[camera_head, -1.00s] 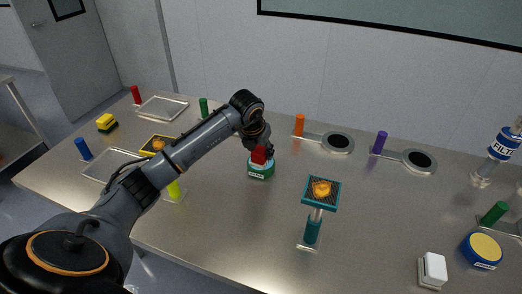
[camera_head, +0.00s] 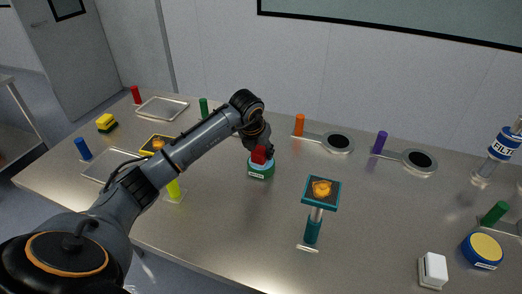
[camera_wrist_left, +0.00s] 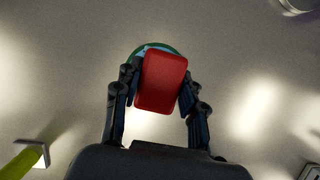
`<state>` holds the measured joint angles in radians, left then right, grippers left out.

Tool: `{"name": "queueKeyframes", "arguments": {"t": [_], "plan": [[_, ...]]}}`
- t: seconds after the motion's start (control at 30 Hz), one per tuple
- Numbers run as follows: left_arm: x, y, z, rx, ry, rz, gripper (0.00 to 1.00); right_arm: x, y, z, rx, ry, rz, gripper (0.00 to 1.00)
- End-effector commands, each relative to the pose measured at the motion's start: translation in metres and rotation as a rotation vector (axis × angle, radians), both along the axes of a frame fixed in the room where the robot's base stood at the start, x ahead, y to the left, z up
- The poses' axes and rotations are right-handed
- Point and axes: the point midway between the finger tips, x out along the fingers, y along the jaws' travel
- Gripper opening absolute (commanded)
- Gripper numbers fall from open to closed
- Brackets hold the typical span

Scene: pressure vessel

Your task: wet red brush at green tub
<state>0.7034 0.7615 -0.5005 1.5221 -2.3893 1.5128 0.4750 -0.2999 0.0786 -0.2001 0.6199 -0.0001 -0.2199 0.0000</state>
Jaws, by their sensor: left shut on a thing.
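The red brush (camera_head: 259,155) is a red block held in my left gripper (camera_head: 262,149). It is over the green tub (camera_head: 261,174), a round green container with a light blue top and a white label, standing mid-table. In the left wrist view, the fingers of my left gripper (camera_wrist_left: 160,95) close on both sides of the red brush (camera_wrist_left: 161,80). The green tub's rim (camera_wrist_left: 140,50) shows behind it there. The brush covers most of the tub in that view, and I cannot tell whether they touch. My right gripper is not in view.
A teal stand (camera_head: 312,232) with an orange item on top is right of the tub. A white block (camera_head: 433,269) and blue round container (camera_head: 482,251) are at right. The table between tub and stand is clear.

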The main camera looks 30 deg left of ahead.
Motion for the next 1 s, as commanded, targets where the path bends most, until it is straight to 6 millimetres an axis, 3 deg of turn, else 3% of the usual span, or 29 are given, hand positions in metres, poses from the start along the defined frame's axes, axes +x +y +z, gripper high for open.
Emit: {"name": "queueKeyframes", "arguments": {"t": [1.0], "plan": [[0.0,0.0,0.07,0.0,0.002,0.0,0.15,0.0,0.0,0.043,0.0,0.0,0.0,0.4]]}}
